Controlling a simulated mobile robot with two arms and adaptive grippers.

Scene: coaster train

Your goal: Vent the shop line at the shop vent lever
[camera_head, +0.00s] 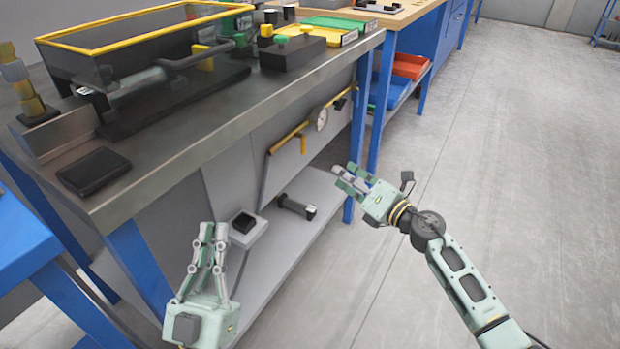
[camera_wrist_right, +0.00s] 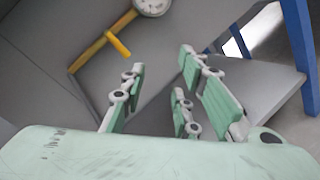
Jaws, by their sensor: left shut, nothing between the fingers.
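A yellow lever (camera_head: 302,144) hangs from a yellow pipe (camera_head: 284,139) on the grey panel under the bench. A round white gauge (camera_head: 321,119) sits on the pipe beside it. In the right wrist view the lever (camera_wrist_right: 118,45), pipe (camera_wrist_right: 89,54) and gauge (camera_wrist_right: 151,4) show at the upper left, beyond the fingers. My right gripper (camera_head: 347,179) is open and empty, to the right of and lower in the picture than the lever, apart from it. Its spread fingers show in the wrist view (camera_wrist_right: 162,96). My left gripper (camera_head: 214,234) is shut and empty in front of the bench.
The workbench (camera_head: 225,125) carries a yellow-rimmed guard (camera_head: 140,20) and a black pad (camera_head: 93,171). A lower shelf (camera_head: 310,238) holds a black cylinder (camera_head: 296,206); a small black-topped box (camera_head: 243,222) is nearby. Blue legs (camera_head: 360,130) stand close to the lever. The floor (camera_head: 520,170) at right is clear.

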